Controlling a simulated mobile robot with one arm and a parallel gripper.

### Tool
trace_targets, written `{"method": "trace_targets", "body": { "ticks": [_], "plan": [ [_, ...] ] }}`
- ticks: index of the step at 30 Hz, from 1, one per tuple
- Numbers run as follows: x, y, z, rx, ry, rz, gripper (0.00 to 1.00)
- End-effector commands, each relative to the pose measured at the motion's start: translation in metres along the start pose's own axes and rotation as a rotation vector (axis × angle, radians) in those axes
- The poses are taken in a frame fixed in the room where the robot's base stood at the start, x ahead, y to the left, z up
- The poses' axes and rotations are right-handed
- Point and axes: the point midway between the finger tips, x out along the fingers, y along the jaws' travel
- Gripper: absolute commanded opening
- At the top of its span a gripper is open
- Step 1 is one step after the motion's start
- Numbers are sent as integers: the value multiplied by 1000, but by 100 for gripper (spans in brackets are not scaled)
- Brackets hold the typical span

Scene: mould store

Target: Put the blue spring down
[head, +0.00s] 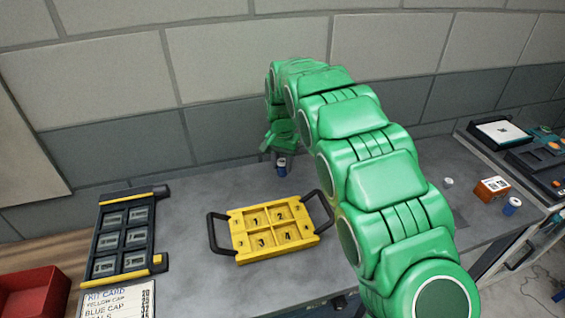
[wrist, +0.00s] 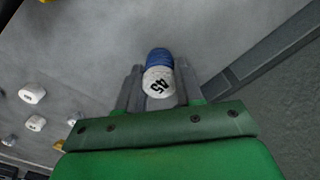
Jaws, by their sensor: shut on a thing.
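My gripper (head: 280,154) is at the back of the grey table, near the wall. It is shut on the blue spring (head: 281,170), which shows as a small dark blue piece below it. In the wrist view my gripper's fingers (wrist: 160,88) stand on both sides of the blue spring (wrist: 158,56), whose near end is white and marked 45. I cannot tell whether the spring touches the tabletop. The yellow tray (head: 241,243), with numbered compartments and two black handles, lies in front of my gripper; its compartments look empty.
A dark rack (head: 124,240) with yellow edges, a kit card (head: 118,301) and a red bin (head: 35,296) are at left. At right are a white piece (head: 448,182), an orange block (head: 491,188) and a blue-and-white cylinder (head: 512,206). The table between rack and tray is clear.

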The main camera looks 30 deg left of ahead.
Motion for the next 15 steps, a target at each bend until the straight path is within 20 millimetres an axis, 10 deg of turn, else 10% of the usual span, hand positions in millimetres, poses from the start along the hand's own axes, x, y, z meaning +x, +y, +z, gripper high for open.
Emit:
{"method": "trace_targets", "body": {
  "ticks": [8, 9, 15],
  "plan": [
    [2, 0, 0, 0, 0, 0, 4],
    [3, 0, 0, 0, 0, 0, 39],
    [2, 0, 0, 0, 0, 0, 61]
  ]
}}
